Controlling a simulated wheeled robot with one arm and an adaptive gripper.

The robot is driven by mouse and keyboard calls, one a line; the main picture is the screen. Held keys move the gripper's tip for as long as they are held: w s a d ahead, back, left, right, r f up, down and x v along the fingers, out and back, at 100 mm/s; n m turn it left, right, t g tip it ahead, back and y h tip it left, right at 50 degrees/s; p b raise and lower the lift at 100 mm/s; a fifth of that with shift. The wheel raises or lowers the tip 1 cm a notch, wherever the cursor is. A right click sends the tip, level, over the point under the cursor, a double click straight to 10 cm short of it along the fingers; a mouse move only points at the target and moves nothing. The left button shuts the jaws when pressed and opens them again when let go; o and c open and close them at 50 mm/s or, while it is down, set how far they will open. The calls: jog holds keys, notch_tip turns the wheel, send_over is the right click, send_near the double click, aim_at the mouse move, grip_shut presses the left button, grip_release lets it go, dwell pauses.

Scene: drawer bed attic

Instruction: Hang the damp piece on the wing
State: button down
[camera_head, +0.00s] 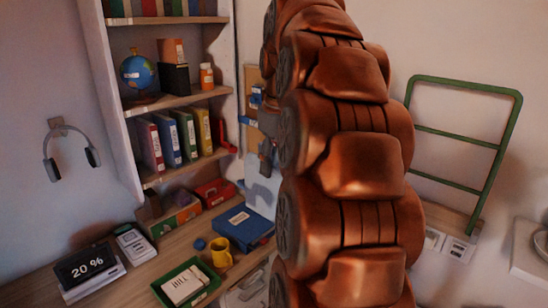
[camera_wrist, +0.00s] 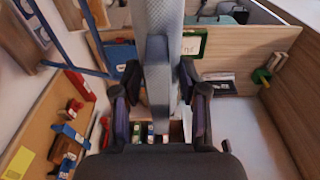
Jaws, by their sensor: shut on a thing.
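A grey, finely textured cloth-like piece (camera_wrist: 160,45) runs up the middle of the wrist view, between the dark fingers of my gripper (camera_wrist: 160,92). My gripper is shut on it. The piece looks long and narrow; its far end runs out of the top of the picture. Its dampness cannot be seen. In the head view my copper-coloured arm stands in front and hides most of the gripper and the piece. A green frame with crossbars (camera_head: 457,137) stands at the right in the head view, apart from my arm. Blue bars (camera_wrist: 75,68) show at upper left in the wrist view; I cannot tell which is the wing.
A desk holds a yellow mug (camera_head: 221,252), a blue folder (camera_head: 243,226), a green tray (camera_head: 163,300) and a "20 %" display (camera_head: 87,264). Shelves (camera_head: 178,100) with binders and a globe (camera_head: 137,71) rise behind. Headphones (camera_head: 68,152) hang on the left wall. A pegboard (camera_wrist: 50,125) shows in the wrist view.

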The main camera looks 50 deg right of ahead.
aim_at(275, 191)
jog(key=shift+f+b, duration=1.25)
jog(key=shift+f, duration=2.45)
